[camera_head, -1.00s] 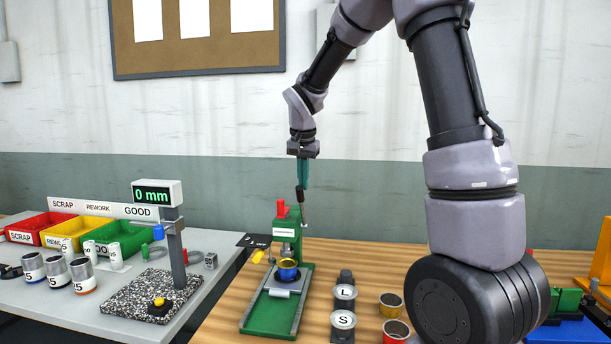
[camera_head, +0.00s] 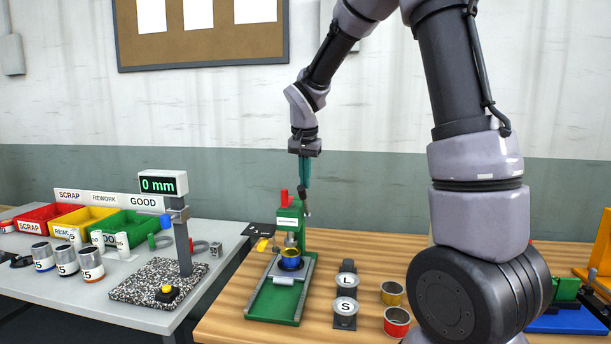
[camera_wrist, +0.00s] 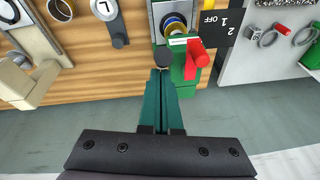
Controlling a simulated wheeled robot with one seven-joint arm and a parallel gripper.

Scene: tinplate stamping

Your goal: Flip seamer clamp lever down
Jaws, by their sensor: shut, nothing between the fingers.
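The green seamer (camera_head: 291,222) stands on the wooden bench with a blue and gold can (camera_head: 291,259) on its bed. A red handle (camera_head: 284,196) stands up at its top; it also shows in the wrist view (camera_wrist: 197,53). A round black knob (camera_wrist: 164,57) sits beside the red handle. Which of the two is the clamp lever I cannot tell for sure. My gripper (camera_head: 306,209) is shut and empty, pointing down close to the seamer's upper right side. In the wrist view its teal fingertips (camera_wrist: 160,76) are right at the black knob; contact is unclear.
A yellow-handled switch (camera_head: 262,245) is left of the seamer. A height gauge (camera_head: 180,240) and bins (camera_head: 88,219) occupy the grey table at left.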

